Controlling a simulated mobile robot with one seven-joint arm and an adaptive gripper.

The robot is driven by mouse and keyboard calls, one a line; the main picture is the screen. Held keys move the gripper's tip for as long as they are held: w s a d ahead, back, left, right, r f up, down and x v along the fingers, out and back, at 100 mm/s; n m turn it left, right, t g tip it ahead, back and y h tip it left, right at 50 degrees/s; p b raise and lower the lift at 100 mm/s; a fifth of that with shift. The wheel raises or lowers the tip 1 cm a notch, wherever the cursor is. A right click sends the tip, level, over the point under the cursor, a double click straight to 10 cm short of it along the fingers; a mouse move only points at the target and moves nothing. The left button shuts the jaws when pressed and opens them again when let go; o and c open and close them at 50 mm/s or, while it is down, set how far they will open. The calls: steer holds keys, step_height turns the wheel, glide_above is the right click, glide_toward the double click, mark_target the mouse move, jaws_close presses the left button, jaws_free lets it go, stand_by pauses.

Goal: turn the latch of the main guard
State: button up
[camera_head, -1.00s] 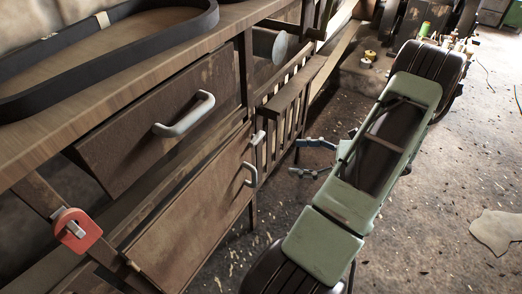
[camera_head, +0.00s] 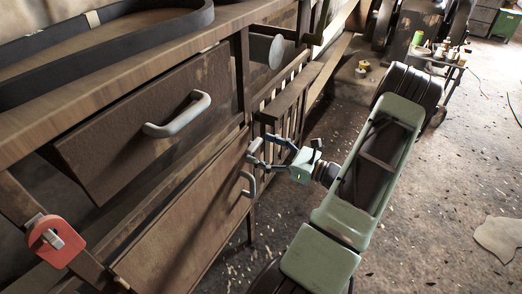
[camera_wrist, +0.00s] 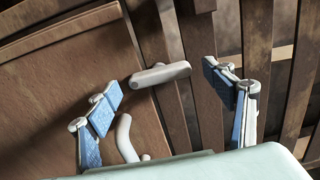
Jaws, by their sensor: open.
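The main guard appears to be the brown lower panel (camera_head: 180,235), with a curved grey handle (camera_head: 248,184) near its right edge. The wrist view shows the panel (camera_wrist: 60,85), the handle (camera_wrist: 125,139) and, at the panel's edge, a light grey latch lever (camera_wrist: 160,74). In the head view the latch is hard to separate from my fingers. My gripper (camera_head: 264,152) is at the panel's upper right corner. In the wrist view my gripper (camera_wrist: 165,82) is open, with blue-padded fingers on either side of the latch. I see no clear contact.
Above is a drawer (camera_head: 150,125) with a grey handle (camera_head: 178,116), under a worktop (camera_head: 120,62) bearing a black belt (camera_head: 110,45). A red fitting (camera_head: 52,241) sits at the lower left. Wooden slats (camera_head: 285,105) stand right of the panel. The floor at right is mostly clear.

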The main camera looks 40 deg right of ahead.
steer(key=shift+w+a, duration=0.1)
steer(key=shift+w, duration=0.1)
steer(key=c, duration=1.1)
steer(key=shift+c, duration=0.3)
